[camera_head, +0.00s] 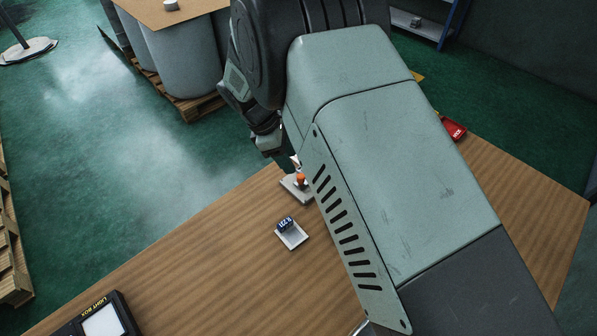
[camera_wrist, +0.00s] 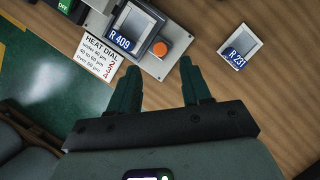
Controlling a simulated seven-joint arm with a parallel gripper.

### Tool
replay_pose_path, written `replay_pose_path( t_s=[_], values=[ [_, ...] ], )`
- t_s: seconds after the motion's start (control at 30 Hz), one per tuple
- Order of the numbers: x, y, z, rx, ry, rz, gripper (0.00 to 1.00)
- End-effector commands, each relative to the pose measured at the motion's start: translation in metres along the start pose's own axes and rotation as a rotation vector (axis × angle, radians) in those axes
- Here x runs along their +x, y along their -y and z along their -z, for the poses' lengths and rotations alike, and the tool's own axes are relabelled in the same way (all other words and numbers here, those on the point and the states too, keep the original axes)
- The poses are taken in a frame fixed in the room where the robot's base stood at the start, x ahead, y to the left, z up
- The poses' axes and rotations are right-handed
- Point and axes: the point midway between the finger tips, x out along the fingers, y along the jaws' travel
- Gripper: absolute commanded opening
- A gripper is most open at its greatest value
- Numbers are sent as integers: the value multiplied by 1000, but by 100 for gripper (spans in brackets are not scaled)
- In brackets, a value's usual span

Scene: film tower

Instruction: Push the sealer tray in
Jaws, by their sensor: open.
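The sealer (camera_wrist: 153,68) is a pale grey device with an orange knob (camera_wrist: 160,48), at the top of the wrist view. Its tray (camera_wrist: 138,22) holds a dark item labelled R 409 (camera_wrist: 120,40); I cannot tell how far out the tray is. In the head view, the sealer (camera_head: 290,184) stands at the table's far edge, partly hidden by my arm. My gripper (camera_wrist: 159,64) is open and empty, its two dark fingers pointing towards the sealer's front, near the knob. Contact is not clear.
A separate small tray labelled R 231 (camera_wrist: 240,45) lies right of the sealer in the wrist view. A HEAT DIAL card (camera_wrist: 97,58) is at its left. A light box (camera_head: 103,320) sits at the table's near left.

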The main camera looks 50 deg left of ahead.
Motion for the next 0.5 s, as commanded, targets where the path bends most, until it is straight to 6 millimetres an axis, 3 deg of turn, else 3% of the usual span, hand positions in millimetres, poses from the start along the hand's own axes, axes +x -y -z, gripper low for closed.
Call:
replay_pose_path(
  t_s=[0.2, 0.5],
  values=[
    [43, 0, 0, 2, 1, 2, 48],
    [69, 0, -1, 4, -1, 0, 48]
  ],
)
